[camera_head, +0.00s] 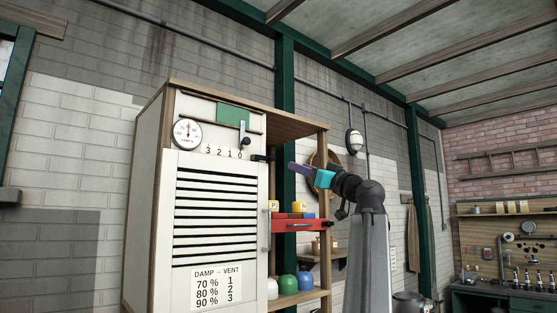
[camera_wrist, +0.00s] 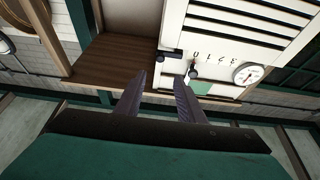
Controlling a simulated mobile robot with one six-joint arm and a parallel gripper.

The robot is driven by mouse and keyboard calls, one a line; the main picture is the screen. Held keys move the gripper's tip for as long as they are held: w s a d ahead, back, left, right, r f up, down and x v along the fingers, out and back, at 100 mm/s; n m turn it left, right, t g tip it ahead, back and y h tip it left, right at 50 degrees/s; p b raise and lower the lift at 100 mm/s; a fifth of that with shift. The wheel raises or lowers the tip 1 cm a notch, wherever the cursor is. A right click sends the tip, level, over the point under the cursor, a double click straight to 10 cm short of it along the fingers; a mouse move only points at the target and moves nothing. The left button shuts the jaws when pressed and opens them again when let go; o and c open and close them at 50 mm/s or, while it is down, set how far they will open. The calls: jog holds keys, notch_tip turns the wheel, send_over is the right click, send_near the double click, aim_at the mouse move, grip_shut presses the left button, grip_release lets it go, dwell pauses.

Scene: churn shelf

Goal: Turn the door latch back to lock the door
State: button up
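A black door latch (camera_head: 262,158) sits at the upper right edge of the white louvred cabinet door (camera_head: 185,245), close to the open shelf. It lies roughly level across the edge. The door looks closed. In the wrist view the latch (camera_wrist: 171,54) is a small dark piece above and beyond my fingertips. My gripper (camera_head: 291,166) is to the right of the latch, apart from it. In the wrist view its two fingers (camera_wrist: 160,80) are spread with nothing between them, so it is open and empty.
A vent lever with a black knob (camera_head: 244,141) stands over the number scale, near a dial gauge (camera_head: 187,133). Right of the door, the open shelf holds a red tray (camera_head: 300,225), yellow blocks (camera_head: 299,208) and coloured domes (camera_head: 288,284). The shelf's wooden post (camera_head: 325,260) stands near my arm.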

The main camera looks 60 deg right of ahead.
aim_at(274, 157)
jog(key=p+x, duration=0.5)
jog(key=x, duration=0.8)
jog(key=shift+w+d, duration=0.1)
jog(key=shift+w, duration=0.05)
grip_shut()
